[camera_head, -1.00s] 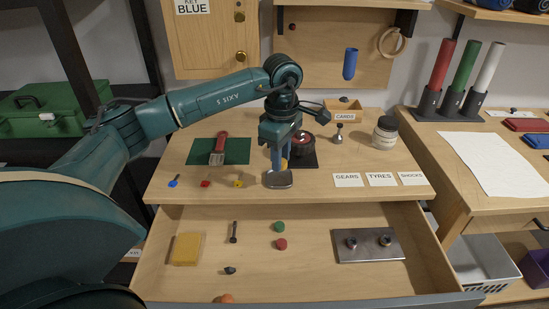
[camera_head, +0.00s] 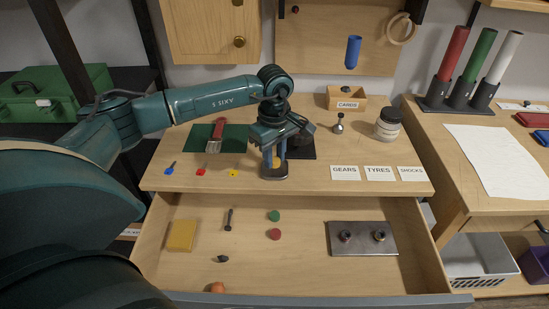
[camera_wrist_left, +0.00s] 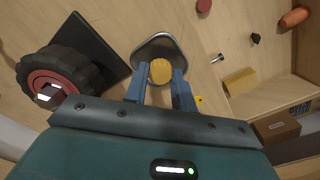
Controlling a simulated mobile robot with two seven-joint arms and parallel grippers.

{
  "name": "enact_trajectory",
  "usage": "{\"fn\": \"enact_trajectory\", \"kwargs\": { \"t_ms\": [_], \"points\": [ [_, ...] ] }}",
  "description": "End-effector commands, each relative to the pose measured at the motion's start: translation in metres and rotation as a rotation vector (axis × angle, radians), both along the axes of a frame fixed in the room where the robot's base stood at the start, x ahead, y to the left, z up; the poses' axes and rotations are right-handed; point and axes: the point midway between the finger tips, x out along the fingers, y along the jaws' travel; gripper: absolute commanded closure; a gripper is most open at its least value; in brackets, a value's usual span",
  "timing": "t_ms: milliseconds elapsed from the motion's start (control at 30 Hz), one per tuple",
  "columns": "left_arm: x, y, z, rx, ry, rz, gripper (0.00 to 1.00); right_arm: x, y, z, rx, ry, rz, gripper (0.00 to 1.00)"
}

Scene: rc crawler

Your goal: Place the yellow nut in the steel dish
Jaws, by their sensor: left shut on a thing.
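My left gripper (camera_head: 274,163) is shut on the yellow nut, which shows between the blue fingertips in the left wrist view (camera_wrist_left: 160,72). The steel dish (camera_head: 274,176) is a shallow grey dish on the tabletop near its front edge. The fingers point down over it, and the dish also shows behind the nut in the wrist view (camera_wrist_left: 158,46). I cannot tell whether the nut touches the dish. My right gripper is not in view.
A black tyre with a red hub (camera_wrist_left: 55,80) stands on a dark mat close beside the dish. A red-handled brush (camera_head: 217,136) lies on a green mat to the left. Small blue, red and yellow pieces lie near the edge. The open drawer (camera_head: 185,284) holds several loose parts.

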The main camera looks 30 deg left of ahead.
Motion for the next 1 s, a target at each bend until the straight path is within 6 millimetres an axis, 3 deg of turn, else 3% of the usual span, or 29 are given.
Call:
{"fn": "enact_trajectory", "kwargs": {
  "t_ms": [100,467,500,600,833,1000],
  "points": [
    [0.0,0.0,-0.016,0.001,0.002,0.0,0.95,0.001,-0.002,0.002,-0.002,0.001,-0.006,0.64],
    [0.0,0.0,-0.022,0.0,-0.001,0.0,0.95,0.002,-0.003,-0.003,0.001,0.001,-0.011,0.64],
    [0.0,0.0,-0.021,0.0,-0.001,0.0,0.73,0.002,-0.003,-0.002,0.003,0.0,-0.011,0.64],
    [0.0,0.0,-0.02,0.0,-0.001,0.0,0.65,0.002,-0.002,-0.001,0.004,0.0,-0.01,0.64],
    [0.0,0.0,-0.019,0.0,-0.001,0.001,0.65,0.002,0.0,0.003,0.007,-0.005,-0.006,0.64],
    [0.001,0.0,-0.006,0.0,-0.004,0.0,0.65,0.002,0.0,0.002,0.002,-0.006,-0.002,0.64]
  ]
}}
